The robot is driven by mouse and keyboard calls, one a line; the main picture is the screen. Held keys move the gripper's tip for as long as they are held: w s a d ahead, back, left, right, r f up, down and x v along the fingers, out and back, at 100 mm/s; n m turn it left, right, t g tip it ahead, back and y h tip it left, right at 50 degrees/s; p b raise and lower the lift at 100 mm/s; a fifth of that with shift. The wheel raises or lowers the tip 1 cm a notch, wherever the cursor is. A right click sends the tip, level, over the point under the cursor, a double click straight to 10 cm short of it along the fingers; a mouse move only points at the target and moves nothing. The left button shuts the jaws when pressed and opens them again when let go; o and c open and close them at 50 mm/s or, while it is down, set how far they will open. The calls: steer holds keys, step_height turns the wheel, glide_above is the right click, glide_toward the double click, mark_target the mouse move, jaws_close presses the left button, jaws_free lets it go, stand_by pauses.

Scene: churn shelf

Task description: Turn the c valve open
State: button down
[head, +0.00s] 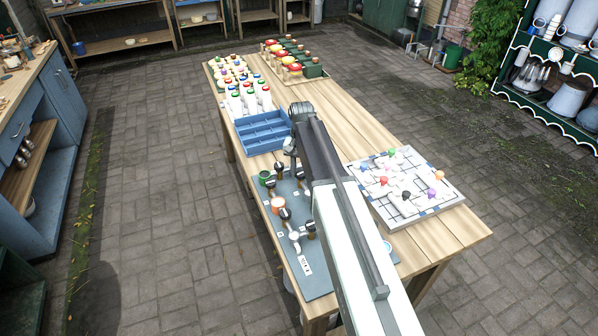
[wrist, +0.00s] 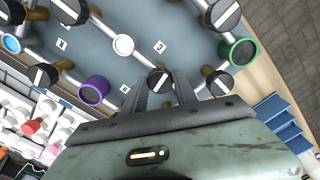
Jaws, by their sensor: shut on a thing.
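The grey-blue valve board (head: 318,282) lies on the wooden table and carries pipes and several black knobs with white bars. In the wrist view my gripper (wrist: 160,86) has its two fingers on either side of one black valve knob (wrist: 159,80) and is shut on it. The knob's white bar is tilted in the picture. A small label (wrist: 159,47) lies just above this knob; its letter looks like a c but is too small to be sure. In the head view my gripper (head: 291,150) is over the board's far part, its fingertips mostly hidden.
Other black knobs (wrist: 225,14) and a green ring-shaped fitting (wrist: 240,51) are near my gripper. A purple fitting (wrist: 93,90) is on the left. A blue divided tray (head: 263,132) stands beyond the board.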

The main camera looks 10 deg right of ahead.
steer(key=n, duration=0.8)
steer(key=shift+w, duration=0.1)
steer(key=n, duration=0.4)
steer(key=shift+n, duration=1.9)
steer(key=c, duration=1)
jaws_free()
steer(key=shift+o, duration=0.2)
